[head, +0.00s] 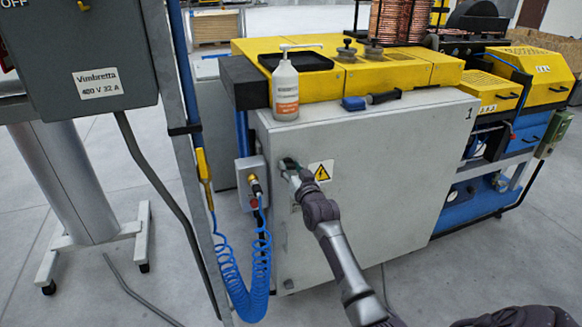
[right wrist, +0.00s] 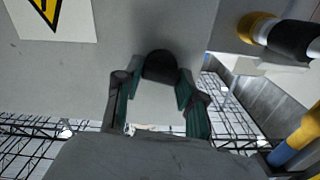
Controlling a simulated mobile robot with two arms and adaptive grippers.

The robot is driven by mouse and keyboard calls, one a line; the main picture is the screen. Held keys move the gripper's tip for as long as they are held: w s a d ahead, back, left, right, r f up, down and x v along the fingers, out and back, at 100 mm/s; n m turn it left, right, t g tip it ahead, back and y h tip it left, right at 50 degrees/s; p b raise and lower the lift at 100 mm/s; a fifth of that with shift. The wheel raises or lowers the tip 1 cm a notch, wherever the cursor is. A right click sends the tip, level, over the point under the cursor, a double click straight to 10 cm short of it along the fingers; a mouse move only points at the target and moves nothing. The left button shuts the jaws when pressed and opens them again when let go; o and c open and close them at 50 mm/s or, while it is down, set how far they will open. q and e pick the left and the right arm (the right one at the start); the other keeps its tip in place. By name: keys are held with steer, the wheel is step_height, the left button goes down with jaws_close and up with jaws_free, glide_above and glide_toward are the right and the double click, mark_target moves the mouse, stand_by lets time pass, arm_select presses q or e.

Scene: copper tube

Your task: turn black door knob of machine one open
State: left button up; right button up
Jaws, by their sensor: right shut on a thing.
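The machine marked "1" has a grey cabinet door (head: 400,150). My right gripper (head: 289,165) is at the upper left part of this door, beside the yellow warning sign (head: 321,171), and mostly covers the knob there. In the right wrist view the black door knob (right wrist: 160,66) sits between the green fingers of my right gripper (right wrist: 158,88), which are shut on it. The door looks closed flush with the cabinet. My left gripper is in neither view.
A coiled blue air hose (head: 250,285) hangs left of the door. A grey electrical box (head: 75,55) on a post stands at the left. The floor before the door is clear.

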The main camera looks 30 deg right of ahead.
steer(key=m+p, duration=0.1)
steer(key=m, duration=0.2)
steer(key=shift+m, duration=0.4)
steer(key=m, duration=0.3)
steer(key=shift+d+m+p, duration=0.1)
steer(key=shift+m+p, duration=0.2)
steer(key=shift+p, duration=0.05)
steer(key=m, duration=0.4)
steer(key=shift+f+m+p, duration=0.15)
steer(key=shift+m+p, duration=0.2)
steer(key=shift+m, duration=1.75)
steer(key=o, duration=1.1)
steer(key=shift+d, duration=0.1)
steer(key=shift+o, duration=0.2)
steer(key=shift+s, duration=0.15)
